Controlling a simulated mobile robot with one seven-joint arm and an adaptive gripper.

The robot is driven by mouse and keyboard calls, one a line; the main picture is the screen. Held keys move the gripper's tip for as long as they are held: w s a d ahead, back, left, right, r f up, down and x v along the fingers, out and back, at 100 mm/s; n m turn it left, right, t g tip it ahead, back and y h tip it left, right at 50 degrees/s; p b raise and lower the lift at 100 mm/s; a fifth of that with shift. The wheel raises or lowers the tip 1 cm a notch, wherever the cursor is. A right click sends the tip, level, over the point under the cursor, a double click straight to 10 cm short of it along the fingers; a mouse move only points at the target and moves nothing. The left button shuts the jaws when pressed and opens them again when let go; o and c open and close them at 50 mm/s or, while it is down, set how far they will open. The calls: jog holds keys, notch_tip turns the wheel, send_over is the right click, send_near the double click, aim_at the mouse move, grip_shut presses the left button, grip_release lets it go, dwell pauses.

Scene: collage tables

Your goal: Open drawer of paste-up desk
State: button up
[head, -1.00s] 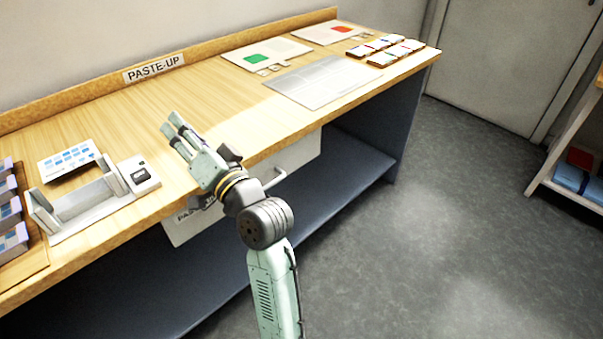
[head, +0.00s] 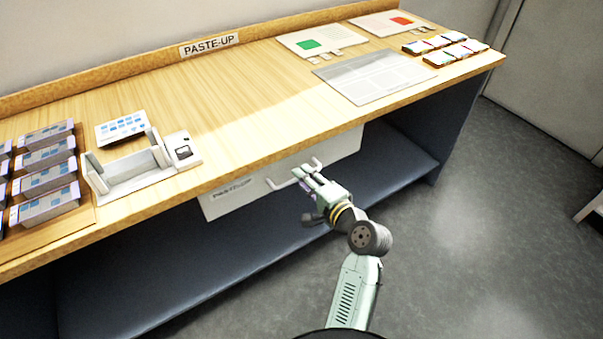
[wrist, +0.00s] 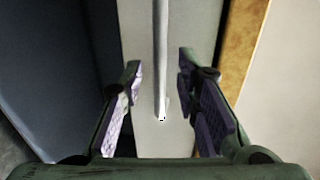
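The paste-up desk (head: 215,120) has a wooden top and a pale drawer (head: 342,146) under its front edge. The drawer looks shut. Its front also shows in the wrist view (wrist: 138,40). A light bar handle (head: 282,184) sits on the drawer front. My gripper (head: 301,170) is at the handle and hides part of it. In the wrist view, my gripper (wrist: 160,65) is open. The handle bar (wrist: 160,50) runs between its two fingers, with a visible gap on each side. How deep the bar sits between the fingers is hard to tell.
On the desk top are a white holder (head: 130,175), a blue-patterned card (head: 121,127), a rack of boxes (head: 48,175), a grey sheet (head: 375,77) and several small tiles (head: 445,48). A dark lower shelf (head: 240,240) runs under the drawer. The floor in front is clear.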

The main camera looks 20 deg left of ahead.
jog(key=shift+x, duration=1.15)
jog(key=shift+c, duration=0.6)
grip_shut()
